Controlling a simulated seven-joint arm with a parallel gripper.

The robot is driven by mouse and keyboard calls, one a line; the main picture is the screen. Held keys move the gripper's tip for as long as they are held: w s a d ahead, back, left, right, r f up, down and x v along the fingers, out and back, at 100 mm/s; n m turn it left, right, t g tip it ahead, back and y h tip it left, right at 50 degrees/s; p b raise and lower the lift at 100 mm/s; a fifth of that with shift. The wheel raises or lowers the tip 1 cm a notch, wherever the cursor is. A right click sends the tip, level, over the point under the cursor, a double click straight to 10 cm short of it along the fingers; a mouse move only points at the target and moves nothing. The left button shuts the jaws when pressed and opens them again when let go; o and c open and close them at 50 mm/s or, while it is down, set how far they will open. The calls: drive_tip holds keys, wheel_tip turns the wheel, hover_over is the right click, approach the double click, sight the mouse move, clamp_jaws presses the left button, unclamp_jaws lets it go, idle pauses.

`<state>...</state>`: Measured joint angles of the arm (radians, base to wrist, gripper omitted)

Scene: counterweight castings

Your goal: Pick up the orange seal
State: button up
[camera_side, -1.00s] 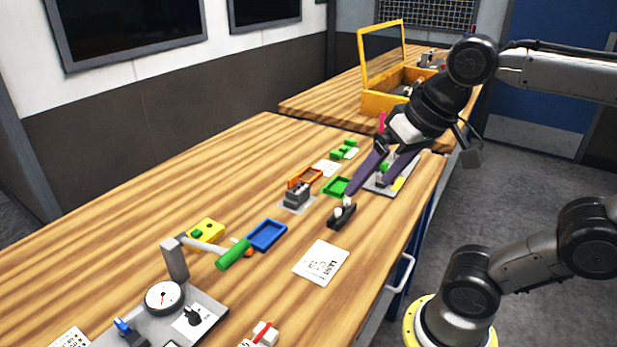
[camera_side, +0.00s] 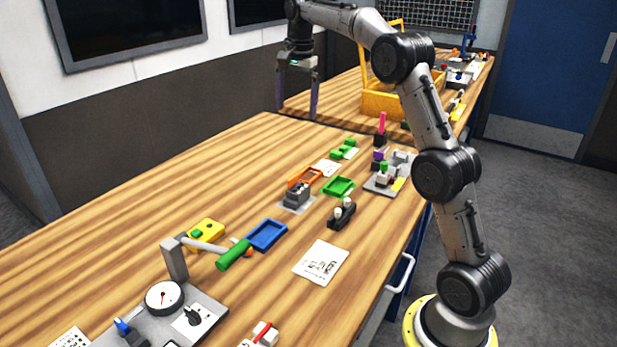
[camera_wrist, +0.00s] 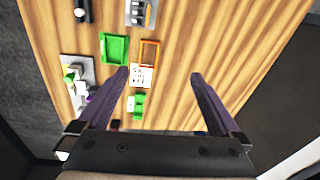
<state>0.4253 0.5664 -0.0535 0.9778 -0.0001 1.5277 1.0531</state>
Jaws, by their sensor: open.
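A small orange piece (camera_side: 246,250) shows partly behind the green handle of the lever, beside the blue tray; I cannot tell for sure that it is the seal. An orange open tray (camera_side: 305,178) lies near the table's middle, and in the wrist view (camera_wrist: 149,52) it is just beyond my fingers. My gripper (camera_side: 297,112) is open and empty, raised above the far left part of the table. In the wrist view its two purple fingers (camera_wrist: 160,75) are spread wide with nothing held between them.
A green tray (camera_side: 338,187), a blue tray (camera_side: 267,235), a grey block (camera_side: 296,195) and a black holder (camera_side: 341,215) stand mid-table. A lever with a green handle (camera_side: 233,254) stands nearer. A yellow box (camera_side: 384,104) is on the rear table. The left table surface is clear.

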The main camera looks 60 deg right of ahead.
drive_tip(key=m+g, duration=0.1)
hover_over(309, 178)
wheel_tip(309, 178, down, 9)
drive_tip(key=shift+y, duration=0.3)
wheel_tip(309, 178, down, 13)
drive_tip(key=shift+a+f, duration=0.1)
drive_tip(key=shift+a, duration=0.05)
drive_tip(key=c, duration=0.9)
